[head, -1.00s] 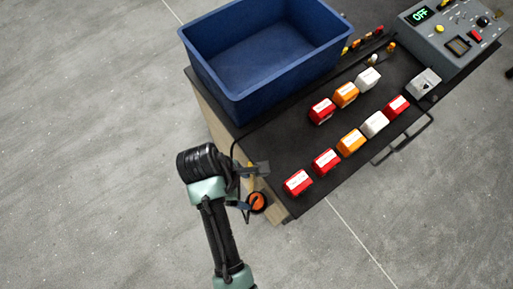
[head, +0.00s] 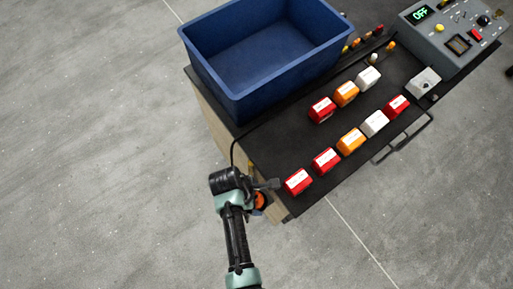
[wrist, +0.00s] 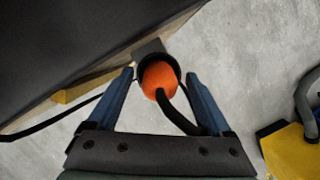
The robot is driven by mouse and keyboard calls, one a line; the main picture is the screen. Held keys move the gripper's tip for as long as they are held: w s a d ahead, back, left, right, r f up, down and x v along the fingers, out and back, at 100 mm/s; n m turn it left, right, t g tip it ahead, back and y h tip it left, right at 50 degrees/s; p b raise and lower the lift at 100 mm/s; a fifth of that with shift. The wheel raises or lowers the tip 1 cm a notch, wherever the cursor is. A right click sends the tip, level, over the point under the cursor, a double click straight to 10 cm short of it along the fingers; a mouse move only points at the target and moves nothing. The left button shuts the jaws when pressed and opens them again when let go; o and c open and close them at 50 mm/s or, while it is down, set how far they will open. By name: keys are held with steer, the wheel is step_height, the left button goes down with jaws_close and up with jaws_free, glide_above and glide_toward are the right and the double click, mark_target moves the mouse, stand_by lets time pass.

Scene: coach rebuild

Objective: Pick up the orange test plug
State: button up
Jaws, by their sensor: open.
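The orange test plug (wrist: 158,76) is between the two blue fingers of my open gripper (wrist: 159,75) in the wrist view. It has a black collar, and a black cable curves down from it to the right. A gap shows between the plug and each fingertip. A dark grey block sits right behind the plug, at the cart's edge. In the head view a bit of the orange plug (head: 260,199) shows beside the cart's near corner, partly hidden by my arm.
The dark cart top (head: 270,140) carries a blue bin (head: 240,100), several red, orange and white blocks, and a grey control panel (head: 455,35) reading OFF. In the wrist view the cart edge (wrist: 90,60) is at upper left and a yellow object (wrist: 290,150) at lower right. Grey floor is open around.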

steer(key=shift+f, duration=0.15)
jaws_close()
stand_by(0.4)
